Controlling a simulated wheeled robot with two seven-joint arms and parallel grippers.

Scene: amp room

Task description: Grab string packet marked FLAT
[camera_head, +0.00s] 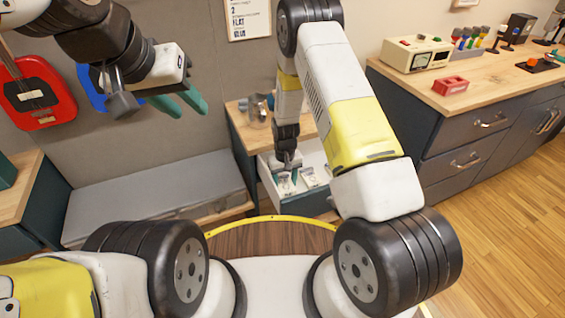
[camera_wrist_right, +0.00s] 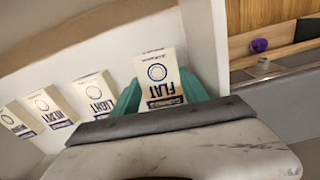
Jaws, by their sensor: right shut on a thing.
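The string packet marked FLAT (camera_wrist_right: 161,84) is cream with blue lettering and a ring mark. In the right wrist view it stands between the teal fingers of my right gripper (camera_wrist_right: 160,95), which are shut on its sides. In the head view my right gripper (camera_head: 288,178) is down in an open white drawer (camera_head: 268,181). I cannot tell whether the packet is clear of the drawer floor. My left gripper (camera_head: 180,101) is raised at the upper left, open and empty.
Packets marked LIGHT (camera_wrist_right: 98,94) and HEAVY (camera_wrist_right: 48,106) and another packet (camera_wrist_right: 17,121) lie left of FLAT. The drawer wall (camera_wrist_right: 203,48) rises close on the right.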

